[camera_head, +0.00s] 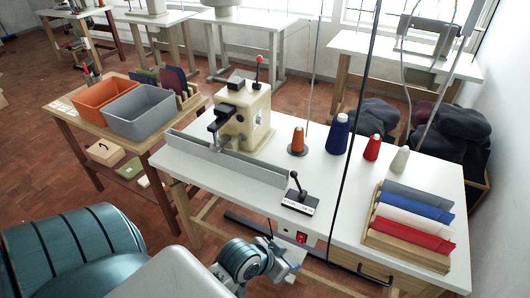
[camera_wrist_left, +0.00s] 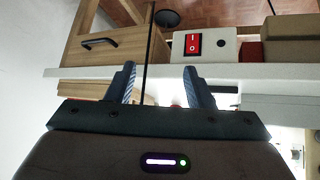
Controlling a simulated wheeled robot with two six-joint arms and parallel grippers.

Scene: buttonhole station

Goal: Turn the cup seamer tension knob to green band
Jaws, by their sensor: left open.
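The cream cup seamer (camera_head: 241,118) stands upright on the white table, with a black part at its front and a red-ball lever (camera_head: 259,60) on top. I cannot pick out its tension knob or a green band for certain. My left gripper (camera_head: 285,262) is below the table's front edge, near the red switch (camera_head: 302,237) and well apart from the seamer. In the left wrist view, my left gripper (camera_wrist_left: 161,82) is open, with nothing held between its fingers. The switch box (camera_wrist_left: 205,44) with its red rocker lies beyond the fingertips. My right gripper is not in view.
A grey fence (camera_head: 230,160) runs in front of the seamer. A black lever (camera_head: 297,187) stands on the white table (camera_head: 335,205), with thread cones behind it. A rack of coloured fabric (camera_head: 412,215) is at right. A black cable hangs across the table's front.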

